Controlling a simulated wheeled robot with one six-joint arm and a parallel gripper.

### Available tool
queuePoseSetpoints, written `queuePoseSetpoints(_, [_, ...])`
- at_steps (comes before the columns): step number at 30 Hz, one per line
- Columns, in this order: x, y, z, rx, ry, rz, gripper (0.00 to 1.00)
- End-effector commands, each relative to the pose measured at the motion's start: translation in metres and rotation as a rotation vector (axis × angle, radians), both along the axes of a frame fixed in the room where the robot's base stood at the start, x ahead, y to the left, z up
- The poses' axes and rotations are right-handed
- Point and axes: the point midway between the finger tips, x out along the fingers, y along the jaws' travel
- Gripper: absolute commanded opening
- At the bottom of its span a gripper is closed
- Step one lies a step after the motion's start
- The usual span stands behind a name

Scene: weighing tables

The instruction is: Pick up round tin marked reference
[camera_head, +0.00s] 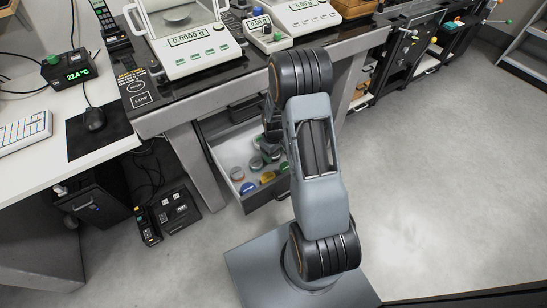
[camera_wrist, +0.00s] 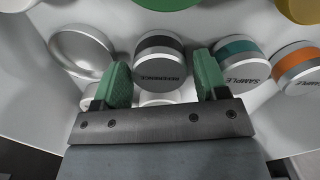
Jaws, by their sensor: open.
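The round tin marked REFERENCE (camera_wrist: 160,62) shows in the wrist view with a dark grey band and the lettering upside down. My gripper (camera_wrist: 164,78) is open, with one green finger on each side of the tin's lower part. I cannot tell whether either finger touches it. In the head view my arm reaches into an open drawer (camera_head: 219,175) below the bench, and the gripper and this tin cannot be made out clearly there.
In the wrist view, a teal-banded SAMPLE tin (camera_wrist: 240,62) stands close beside the right finger, with an orange-banded tin (camera_wrist: 297,66) beyond it. Green and yellow tins show at the top edge.

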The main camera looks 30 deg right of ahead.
Motion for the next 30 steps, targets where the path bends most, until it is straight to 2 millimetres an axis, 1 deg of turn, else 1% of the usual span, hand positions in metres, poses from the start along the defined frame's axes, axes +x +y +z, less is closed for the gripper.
queuePoseSetpoints(1, [-0.0003,-0.0001,-0.0082,0.001,0.001,0.000,0.67])
queuePoseSetpoints(3, [0.0001,-0.0002,-0.0113,-0.001,-0.001,0.000,0.67])
queuePoseSetpoints(9, [0.0004,-0.0002,-0.0107,-0.001,-0.001,0.000,0.67])
queuePoseSetpoints(11, [0.0004,-0.0002,-0.0106,-0.001,-0.001,0.000,0.62])
queuePoseSetpoints(21, [0.0002,-0.0001,-0.0105,-0.001,-0.001,0.000,0.29])
queuePoseSetpoints(27, [0.0004,-0.0001,-0.0100,-0.001,-0.001,0.000,0.29])
queuePoseSetpoints(30, [0.0007,-0.0002,-0.0042,0.000,-0.002,0.000,0.29])
